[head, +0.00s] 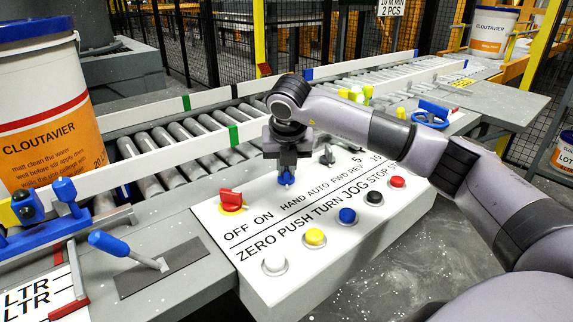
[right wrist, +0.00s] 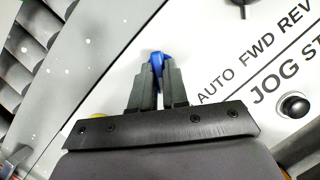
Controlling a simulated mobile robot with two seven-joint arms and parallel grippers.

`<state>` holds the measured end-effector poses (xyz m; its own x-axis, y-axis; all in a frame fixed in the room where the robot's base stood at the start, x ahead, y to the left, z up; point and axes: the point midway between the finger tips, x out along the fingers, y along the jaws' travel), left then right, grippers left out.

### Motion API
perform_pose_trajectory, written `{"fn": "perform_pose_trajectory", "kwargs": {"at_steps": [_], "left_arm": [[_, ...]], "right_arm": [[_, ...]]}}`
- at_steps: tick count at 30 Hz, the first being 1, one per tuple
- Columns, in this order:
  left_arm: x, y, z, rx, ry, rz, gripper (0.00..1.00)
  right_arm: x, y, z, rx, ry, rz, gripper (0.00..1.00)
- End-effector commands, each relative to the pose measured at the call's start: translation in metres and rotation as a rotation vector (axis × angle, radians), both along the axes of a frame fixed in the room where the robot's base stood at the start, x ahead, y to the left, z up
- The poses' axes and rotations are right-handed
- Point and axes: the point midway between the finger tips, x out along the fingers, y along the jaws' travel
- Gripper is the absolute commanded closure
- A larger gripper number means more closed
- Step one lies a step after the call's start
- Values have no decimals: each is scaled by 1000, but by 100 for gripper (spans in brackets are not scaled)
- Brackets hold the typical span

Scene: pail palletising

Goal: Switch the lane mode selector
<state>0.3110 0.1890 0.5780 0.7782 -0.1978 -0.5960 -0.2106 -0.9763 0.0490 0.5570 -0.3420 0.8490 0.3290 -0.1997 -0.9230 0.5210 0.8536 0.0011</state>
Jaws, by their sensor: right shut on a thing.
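The lane mode selector is a blue knob (head: 286,178) on the sloped white control panel (head: 335,235), above the printed words HAND AUTO. My right gripper (head: 286,172) comes down on it from above, its two dark fingers shut on the knob. In the right wrist view the blue knob (right wrist: 157,62) shows between and just past the fingertips (right wrist: 156,80). Most of the knob is hidden by the fingers, so I cannot tell which way it points. My left gripper is not in view.
A red switch (head: 231,200) on yellow sits left of the knob, a black selector (head: 327,156) right. Several push buttons, including a yellow one (head: 315,238), line the panel's front. A roller conveyor (head: 190,140) runs behind. A large pail (head: 50,110) stands left, near a blue-handled lever (head: 125,247).

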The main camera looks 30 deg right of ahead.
Motion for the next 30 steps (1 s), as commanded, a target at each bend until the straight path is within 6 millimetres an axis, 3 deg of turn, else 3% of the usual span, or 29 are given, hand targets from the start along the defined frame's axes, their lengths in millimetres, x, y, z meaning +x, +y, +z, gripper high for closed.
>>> {"fn": "perform_pose_trajectory", "kwargs": {"at_steps": [4,5,7,17,30], "left_arm": [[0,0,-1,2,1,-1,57],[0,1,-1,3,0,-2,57],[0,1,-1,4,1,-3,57],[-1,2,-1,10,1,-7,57],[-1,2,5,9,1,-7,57]], "right_arm": [[-2,1,-5,1,15,-1,100],[-2,1,-5,1,15,-1,83],[-2,1,-5,1,15,-1,61],[-1,1,1,0,5,0,61],[-22,14,57,1,5,0,61]]}}
